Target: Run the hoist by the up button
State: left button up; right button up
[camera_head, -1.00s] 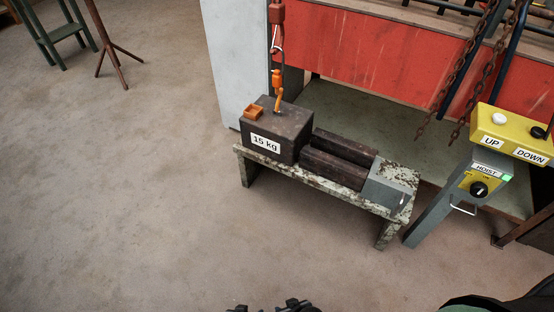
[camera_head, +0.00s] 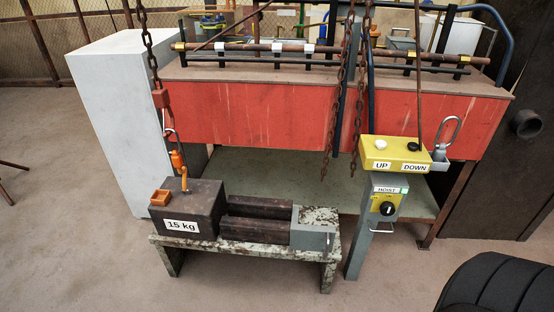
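The yellow hoist control box (camera_head: 396,154) sits on top of a grey post. Its white button (camera_head: 380,145) is above the label UP, and its black button (camera_head: 413,147) is above DOWN. Below is a HOIST panel with a black knob (camera_head: 387,208) and a small green patch. The hook meets the top of a dark 15 kg weight (camera_head: 196,208), which rests on a low bench. Neither of my grippers is in view.
The mottled bench (camera_head: 190,243) also carries dark bars (camera_head: 257,229) and a grey block (camera_head: 312,238). Behind stands a red-fronted workbench (camera_head: 270,115) with pipes on top. Two rusty chains (camera_head: 352,75) hang near the control box.

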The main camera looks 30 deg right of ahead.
aim_at(379, 144)
jog(key=z, duration=1.75)
